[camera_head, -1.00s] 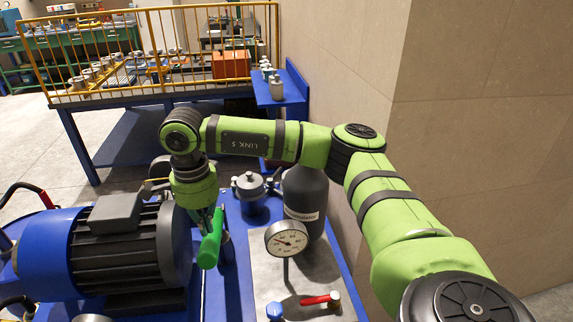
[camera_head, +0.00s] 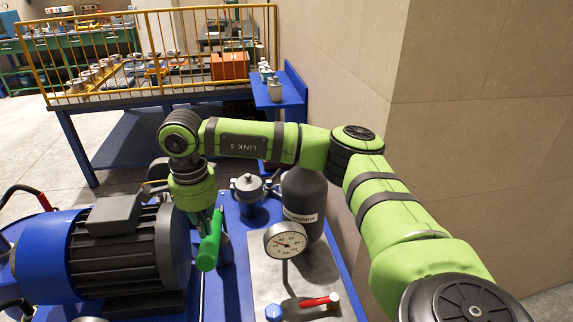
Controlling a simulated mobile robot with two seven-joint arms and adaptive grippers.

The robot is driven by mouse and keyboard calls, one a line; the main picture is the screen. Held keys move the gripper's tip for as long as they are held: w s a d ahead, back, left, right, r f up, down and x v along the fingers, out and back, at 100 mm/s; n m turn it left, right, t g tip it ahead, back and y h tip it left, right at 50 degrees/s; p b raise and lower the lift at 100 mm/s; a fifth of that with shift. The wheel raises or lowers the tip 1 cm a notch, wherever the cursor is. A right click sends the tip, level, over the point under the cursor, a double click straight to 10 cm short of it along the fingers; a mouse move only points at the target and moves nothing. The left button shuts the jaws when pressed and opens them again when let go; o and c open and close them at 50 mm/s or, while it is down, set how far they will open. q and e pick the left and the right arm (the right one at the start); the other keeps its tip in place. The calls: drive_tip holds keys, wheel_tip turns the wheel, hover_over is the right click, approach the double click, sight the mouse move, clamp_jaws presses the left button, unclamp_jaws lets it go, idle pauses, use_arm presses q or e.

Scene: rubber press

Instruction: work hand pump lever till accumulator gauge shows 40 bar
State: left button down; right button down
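The hand pump lever has a bright green handle (camera_head: 208,246) and stands between the blue motor and the grey plate. My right gripper (camera_head: 205,217) reaches down from above and appears shut on the upper part of this handle; its fingertips are partly hidden. The round white accumulator gauge (camera_head: 286,240) faces me, with a red needle pointing to the left side of the dial. Its numbers are too small to read surely. The dark accumulator bottle (camera_head: 305,198) stands upright behind the gauge. My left gripper is not in view.
A blue electric motor (camera_head: 50,258) fills the lower left. A red-handled valve (camera_head: 319,301) lies on the grey plate in front of the gauge. A grey capped fitting (camera_head: 249,188) stands behind. A beige wall (camera_head: 480,130) closes off the right; a railed blue bench (camera_head: 130,108) stands behind.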

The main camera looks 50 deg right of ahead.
drive_tip(key=shift+f+b, duration=3.65)
drive_tip(key=shift+f, duration=0.7)
drive_tip(key=shift+r+p, duration=2.7)
drive_tip(key=shift+r, duration=1.7)
wheel_tip(320, 180, up, 7)
drive_tip(key=p, duration=0.4)
